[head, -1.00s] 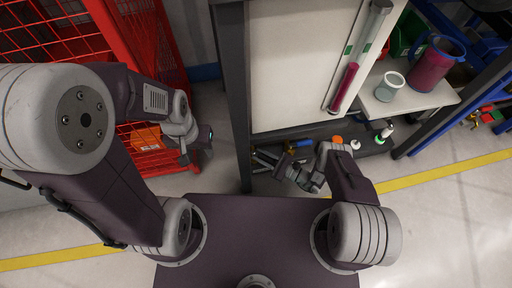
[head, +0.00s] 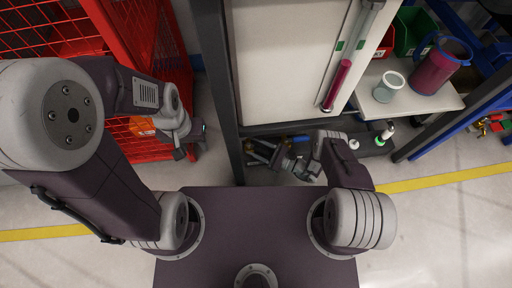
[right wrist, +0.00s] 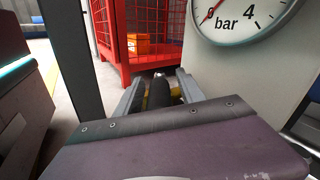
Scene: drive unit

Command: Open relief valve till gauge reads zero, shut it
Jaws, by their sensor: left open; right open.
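The pressure gauge (right wrist: 240,18) is at the top right of the right wrist view, partly cut off. Its red needle points down-left at about the 0 mark. My right gripper (right wrist: 158,92) is open, with its fingers on either side of a black, handle-like part (right wrist: 157,97) with yellow behind it. I cannot tell whether they touch it or whether it is the relief valve. In the head view my right gripper (head: 262,152) is low beside the white panel, near small yellow and blue parts (head: 299,140). My left gripper (head: 190,142) is open and empty in front of the red cage.
The red mesh cage (head: 175,75) stands at left, with an orange box (head: 142,126) inside. A dark post (head: 222,90) stands between cage and white panel (head: 285,60). A sight tube (head: 337,85) holds magenta liquid. A glass jar (head: 388,88) and magenta jug (head: 436,68) stand on a shelf at right.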

